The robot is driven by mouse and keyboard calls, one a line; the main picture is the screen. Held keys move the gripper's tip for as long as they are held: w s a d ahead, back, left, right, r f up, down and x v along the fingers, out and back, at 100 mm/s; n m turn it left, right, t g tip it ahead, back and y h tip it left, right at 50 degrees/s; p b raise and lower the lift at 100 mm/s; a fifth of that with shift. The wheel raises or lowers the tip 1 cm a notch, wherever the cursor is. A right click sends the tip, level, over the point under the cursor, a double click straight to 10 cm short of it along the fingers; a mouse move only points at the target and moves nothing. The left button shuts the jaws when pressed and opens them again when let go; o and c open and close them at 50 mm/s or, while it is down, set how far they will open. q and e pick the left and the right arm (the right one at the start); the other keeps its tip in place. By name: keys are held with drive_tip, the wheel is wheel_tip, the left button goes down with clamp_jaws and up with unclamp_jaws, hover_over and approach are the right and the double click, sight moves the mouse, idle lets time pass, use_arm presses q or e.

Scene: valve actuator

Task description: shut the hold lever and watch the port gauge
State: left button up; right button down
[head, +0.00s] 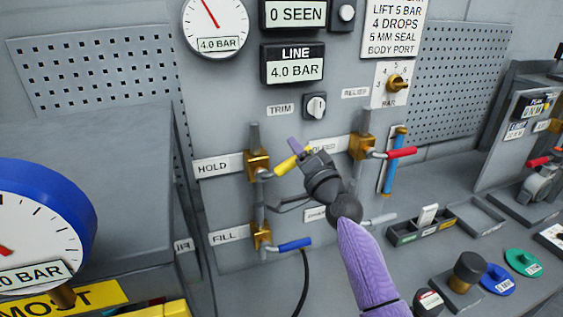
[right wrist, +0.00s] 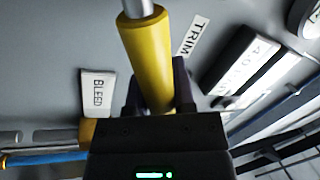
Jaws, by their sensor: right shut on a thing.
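The yellow hold lever (head: 287,165) sticks out to the right from the brass valve (head: 257,165) beside the HOLD label (head: 217,166), across the vertical pipe. My right gripper (head: 298,154) is shut on its yellow handle. In the right wrist view the yellow handle (right wrist: 149,50) passes between the fingers, with its metal shaft beyond. A round gauge (head: 215,22) at the top reads 4.0 BAR. A large blue-rimmed gauge (head: 35,225) at lower left is cut off by the edge; the visible readout ends in "0 BAR". No label shows which is the port gauge. My left gripper is out of view.
A red lever (head: 402,153) on another brass valve is to the right. A blue lever (head: 295,244) is below, by the FILL label (head: 229,235). The LINE display (head: 294,69) reads 4.0 BAR. A small tray (head: 405,238) and coloured discs lie on the bench.

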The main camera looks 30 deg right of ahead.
drive_tip(key=shift+s+d+f+m+h+b, duration=0.15)
drive_tip(key=shift+f+m+h+b, duration=0.45)
drive_tip(key=shift+m, duration=0.65)
drive_tip(key=shift+w+d+f+m+h+b, duration=0.1)
drive_tip(key=shift+d+f+m+h+b, duration=0.2)
drive_tip(key=shift+f+m, duration=0.8)
drive_tip(key=shift+s+d+f+m+h+b, duration=0.15)
drive_tip(key=shift+f+m+h+b, duration=0.4)
drive_tip(key=shift+m, duration=0.8)
drive_tip(key=shift+f, duration=0.15)
drive_tip(key=shift+c, duration=2.2)
unclamp_jaws()
drive_tip(key=v, duration=0.9)
drive_tip(key=shift+s, duration=0.4)
